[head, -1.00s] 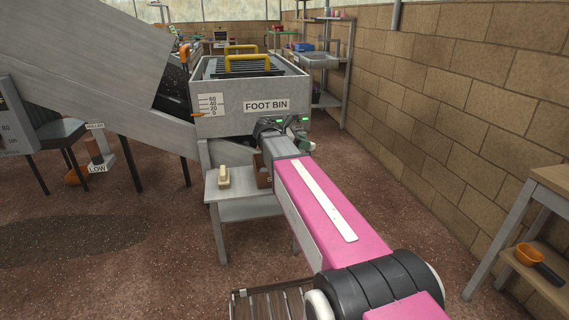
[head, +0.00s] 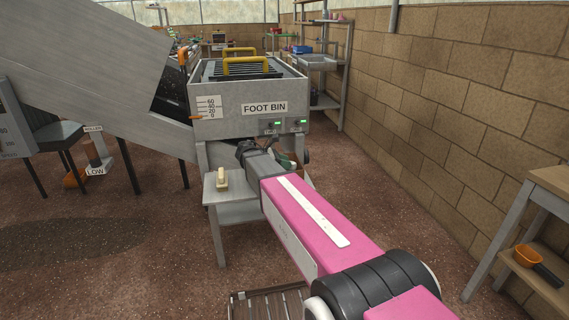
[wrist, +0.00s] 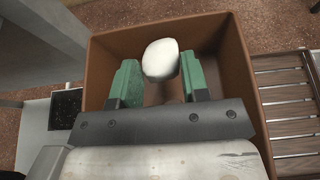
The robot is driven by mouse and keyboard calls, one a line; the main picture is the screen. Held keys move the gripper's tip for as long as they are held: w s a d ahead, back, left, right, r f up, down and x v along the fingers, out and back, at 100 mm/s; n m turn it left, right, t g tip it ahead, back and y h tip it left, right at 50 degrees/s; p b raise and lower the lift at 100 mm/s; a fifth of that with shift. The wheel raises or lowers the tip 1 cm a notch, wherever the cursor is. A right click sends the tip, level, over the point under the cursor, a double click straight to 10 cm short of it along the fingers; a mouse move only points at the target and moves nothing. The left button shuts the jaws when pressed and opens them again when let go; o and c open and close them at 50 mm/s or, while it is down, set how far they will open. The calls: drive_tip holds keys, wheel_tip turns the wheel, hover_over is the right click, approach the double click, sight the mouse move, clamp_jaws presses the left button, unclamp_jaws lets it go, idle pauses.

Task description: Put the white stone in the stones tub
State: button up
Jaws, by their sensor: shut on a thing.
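The white stone (wrist: 160,58) is a pale rounded lump between the green fingertips of my gripper (wrist: 159,64) in the wrist view. My gripper is shut on it. The stone is over the inside of the brown, square stones tub (wrist: 240,75), nearer its far wall; I cannot tell how far it is above the floor of the tub. In the head view my gripper (head: 262,155) is low in front of the foot bin, at the small grey table. My arm hides the stone and most of the tub there.
A small grey table (head: 235,211) stands under the foot bin (head: 240,122). A cream block-like object (head: 222,179) is at the table's left. A brick wall (head: 450,110) runs along the right. A slatted rack (head: 268,303) is at the bottom.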

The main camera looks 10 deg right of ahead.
drive_tip(key=shift+f, duration=0.6)
drive_tip(key=o, duration=1)
drive_tip(key=shift+c, duration=0.2)
drive_tip(key=shift+r, duration=0.55)
drive_tip(key=v, duration=1.2)
